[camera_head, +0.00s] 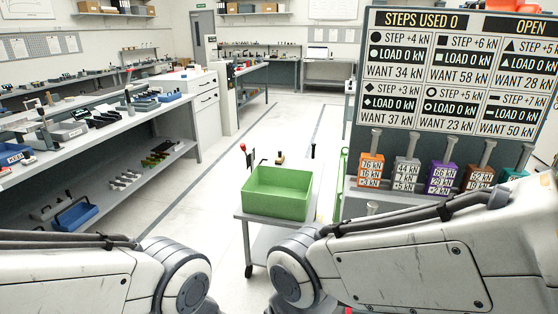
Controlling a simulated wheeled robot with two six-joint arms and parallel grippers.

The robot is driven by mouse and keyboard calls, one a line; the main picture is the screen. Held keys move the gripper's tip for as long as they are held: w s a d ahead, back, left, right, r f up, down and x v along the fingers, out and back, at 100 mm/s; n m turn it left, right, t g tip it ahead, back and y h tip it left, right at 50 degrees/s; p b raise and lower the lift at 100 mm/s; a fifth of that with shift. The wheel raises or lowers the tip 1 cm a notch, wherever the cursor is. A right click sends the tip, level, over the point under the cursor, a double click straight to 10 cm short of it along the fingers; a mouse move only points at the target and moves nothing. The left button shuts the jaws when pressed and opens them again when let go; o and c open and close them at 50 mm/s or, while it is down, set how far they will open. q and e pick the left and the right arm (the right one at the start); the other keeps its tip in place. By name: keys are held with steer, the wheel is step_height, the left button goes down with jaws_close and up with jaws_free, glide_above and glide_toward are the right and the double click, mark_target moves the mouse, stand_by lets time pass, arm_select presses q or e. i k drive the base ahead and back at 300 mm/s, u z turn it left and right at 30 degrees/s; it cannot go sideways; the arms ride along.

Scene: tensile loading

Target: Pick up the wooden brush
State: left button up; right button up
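I cannot make out the wooden brush for certain. A small tan, wood-coloured piece (280,158) with a dark lower part shows behind the far rim of a green bin (278,203); it may be the brush, but it is too small to tell. The green bin stands on a grey wheeled cart (309,231) in front of me. My two arms reach in low from the left and right edges, and only their links show. Neither gripper is in view.
A red-knobbed lever (243,148) and a dark upright rod stand near the bin. A sign board (458,75) and several coloured weights, one orange (370,170), stand right. A long bench (95,135) with tools runs along the left. The floor (262,130) beyond the cart is clear.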

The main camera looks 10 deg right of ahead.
mark_target(279, 159)
steer(key=u, duration=0.25)
steer(key=i, duration=1.05)
steer(key=u, duration=0.55)
steer(key=i, duration=4.7)
steer(key=z, duration=0.9)
steer(key=i, duration=1.05)
steer(key=z, duration=1.95)
steer(key=i, duration=0.95)
steer(key=z, duration=0.6)
